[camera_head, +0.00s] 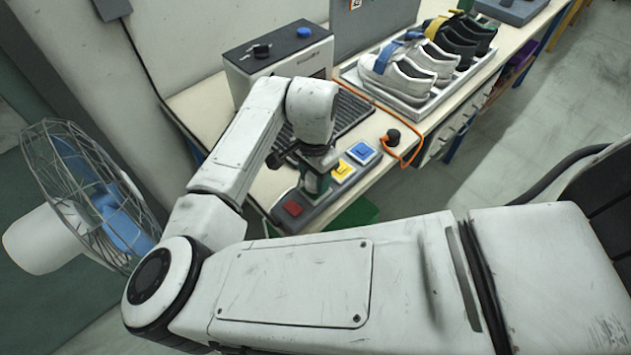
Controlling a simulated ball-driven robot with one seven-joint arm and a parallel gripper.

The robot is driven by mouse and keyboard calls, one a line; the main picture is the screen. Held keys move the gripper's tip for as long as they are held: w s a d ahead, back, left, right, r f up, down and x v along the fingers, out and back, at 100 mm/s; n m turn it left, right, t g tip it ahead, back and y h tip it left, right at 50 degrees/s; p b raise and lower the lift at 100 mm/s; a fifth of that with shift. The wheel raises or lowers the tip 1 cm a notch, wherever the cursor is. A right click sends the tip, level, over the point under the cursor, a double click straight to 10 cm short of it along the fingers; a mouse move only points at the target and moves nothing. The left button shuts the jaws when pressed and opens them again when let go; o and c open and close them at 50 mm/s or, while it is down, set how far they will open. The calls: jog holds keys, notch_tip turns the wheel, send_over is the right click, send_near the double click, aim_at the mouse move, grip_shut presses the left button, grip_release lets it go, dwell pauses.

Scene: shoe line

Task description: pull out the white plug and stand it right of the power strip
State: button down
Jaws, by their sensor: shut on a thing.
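The dark grey power strip (341,185) lies along the front edge of the bench, with red, yellow and blue square sockets in view. My gripper (316,178) points down over the strip, between the red and the yellow socket. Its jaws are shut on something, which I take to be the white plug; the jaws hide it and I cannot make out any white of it. A patch of green shows at the jaws. I cannot tell whether the plug is in a socket or clear of it.
A black plug (393,136) with an orange cord is right of the strip's blue end. A grey box (280,62) with knobs stands behind, a tray (431,97) of shoes to the right. A fan (90,190) is at left. Little bare bench lies right of the strip.

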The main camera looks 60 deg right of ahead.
jog(key=shift+r+p, duration=1.8)
jog(key=shift+r, duration=0.5)
